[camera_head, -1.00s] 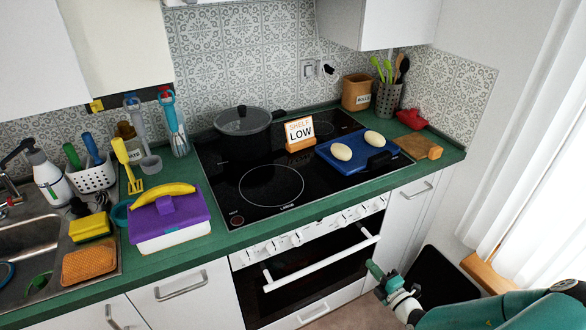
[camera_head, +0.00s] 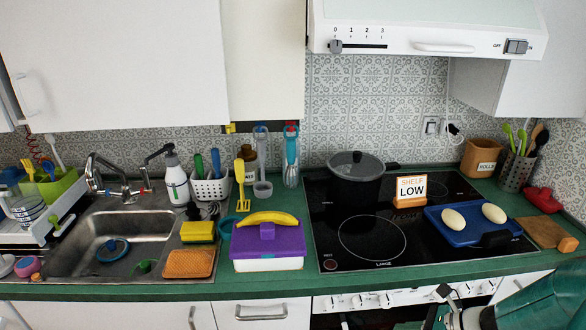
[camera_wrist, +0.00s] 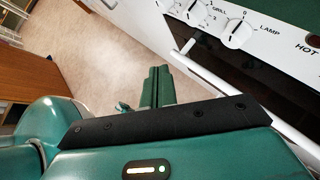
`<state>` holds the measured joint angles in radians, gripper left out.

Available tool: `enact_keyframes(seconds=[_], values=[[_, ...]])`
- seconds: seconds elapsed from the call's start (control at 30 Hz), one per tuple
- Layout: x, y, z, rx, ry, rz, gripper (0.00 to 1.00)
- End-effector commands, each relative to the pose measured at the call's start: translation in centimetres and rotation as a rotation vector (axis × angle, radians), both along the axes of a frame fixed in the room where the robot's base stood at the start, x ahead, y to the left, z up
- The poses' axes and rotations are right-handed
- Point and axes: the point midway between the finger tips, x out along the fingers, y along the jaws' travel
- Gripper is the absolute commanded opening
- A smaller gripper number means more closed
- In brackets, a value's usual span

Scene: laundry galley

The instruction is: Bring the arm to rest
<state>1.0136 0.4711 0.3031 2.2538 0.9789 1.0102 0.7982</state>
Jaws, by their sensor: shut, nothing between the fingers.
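My gripper (camera_wrist: 157,86) shows in the wrist view with its two green fingers together and nothing between them. It is in front of the stove, with the knob panel (camera_wrist: 240,32) and the white oven handle (camera_wrist: 220,90) to its right and open floor beyond it. In the head view my green arm comes in at the bottom right corner, in front of the white oven front (camera_head: 400,298). The fingertips are hard to make out there.
Bare floor (camera_wrist: 105,60) lies beside the oven.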

Motion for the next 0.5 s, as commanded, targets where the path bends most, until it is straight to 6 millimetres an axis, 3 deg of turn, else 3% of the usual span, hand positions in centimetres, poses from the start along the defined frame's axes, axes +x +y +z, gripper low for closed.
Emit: enact_keyframes(seconds=[0.2, 0.5], values=[[-1.4, 4.2, 4.6, -0.333, -0.161, 0.416, 0.00], [-4.3, 8.3, 11.0, -0.738, -0.415, 0.967, 0.00]])
